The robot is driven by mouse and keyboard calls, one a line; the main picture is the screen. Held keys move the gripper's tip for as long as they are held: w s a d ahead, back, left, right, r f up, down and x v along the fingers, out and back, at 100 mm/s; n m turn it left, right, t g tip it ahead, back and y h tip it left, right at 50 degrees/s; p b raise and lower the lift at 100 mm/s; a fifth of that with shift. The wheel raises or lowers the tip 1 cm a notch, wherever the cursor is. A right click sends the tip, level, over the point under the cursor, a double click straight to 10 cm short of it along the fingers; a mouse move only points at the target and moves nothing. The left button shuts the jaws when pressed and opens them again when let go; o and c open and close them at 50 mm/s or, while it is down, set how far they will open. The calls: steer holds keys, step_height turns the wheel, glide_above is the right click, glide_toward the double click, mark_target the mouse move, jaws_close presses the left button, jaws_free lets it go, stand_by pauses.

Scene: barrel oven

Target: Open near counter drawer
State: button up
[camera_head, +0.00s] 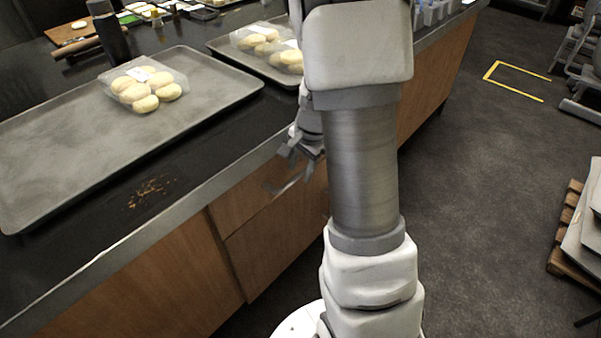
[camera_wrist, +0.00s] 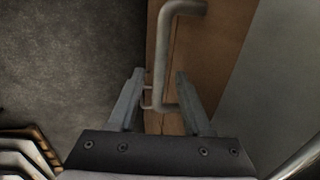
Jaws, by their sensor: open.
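The near counter drawer (camera_head: 252,192) is a wooden front under the metal counter edge in the head view. It looks flush with the counter's side. Its metal bar handle (camera_head: 290,184) is partly hidden by my arm. In the wrist view the handle (camera_wrist: 169,50) runs along the wooden front (camera_wrist: 205,75), and its near end lies between my fingers. My gripper (camera_wrist: 158,76) is open, with one finger on either side of the handle. I cannot tell whether a finger touches it. My gripper (camera_head: 297,158) also shows at the drawer front in the head view.
Above the drawer, the dark counter (camera_head: 165,190) holds a grey tray (camera_head: 60,140) with a pack of buns (camera_head: 143,88) and another tray (camera_head: 222,45) with buns. Open floor (camera_head: 470,200) lies to the right, with a wooden pallet (camera_head: 563,235) at the far right.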

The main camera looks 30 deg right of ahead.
steer(key=shift+f, duration=0.2)
jaws_close()
stand_by(1.4)
